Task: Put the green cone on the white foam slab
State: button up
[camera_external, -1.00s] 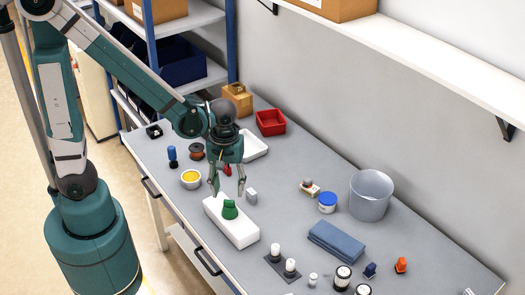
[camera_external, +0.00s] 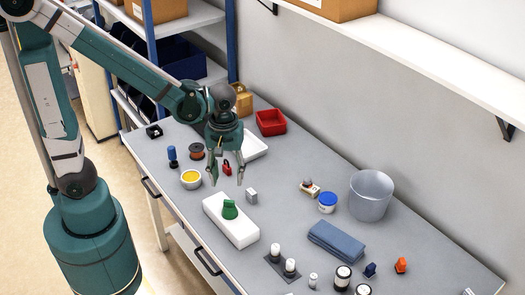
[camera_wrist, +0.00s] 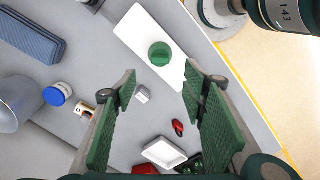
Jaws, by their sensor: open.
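The green cone (camera_external: 230,209) stands on the white foam slab (camera_external: 240,233), near the slab's middle. In the wrist view the cone (camera_wrist: 160,54) is seen from above on the slab (camera_wrist: 138,28), with white surface around it. My gripper (camera_external: 227,176) is open and empty, above and behind the cone and apart from it. In the wrist view its two green finger pads (camera_wrist: 160,92) are spread wide with nothing held between them.
A small grey block (camera_external: 251,196) stands beside the slab. A yellow-filled bowl (camera_external: 191,179), a red padlock-like item (camera_external: 227,167) and a white tray (camera_external: 256,146) lie near the gripper. A folded blue cloth (camera_external: 336,243) and a grey bucket (camera_external: 371,195) are to the right.

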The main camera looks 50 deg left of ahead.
jog(key=shift+a+r, duration=0.1)
jog(key=shift+a, duration=0.05)
jog(key=s+a+r+m+t, duration=0.2)
jog(key=a+r+m+t, duration=0.1)
jog(key=a+r, duration=0.4)
jog(key=s+a+r+m+t, duration=0.1)
jog(key=a+r+m+t, duration=0.3)
jog(key=a, duration=0.6)
notch_tip(320, 180, up, 3)
jog(key=shift+s+a+r+m, duration=0.2)
jog(key=shift+s+a+m, duration=0.15)
jog(key=shift+m, duration=0.65)
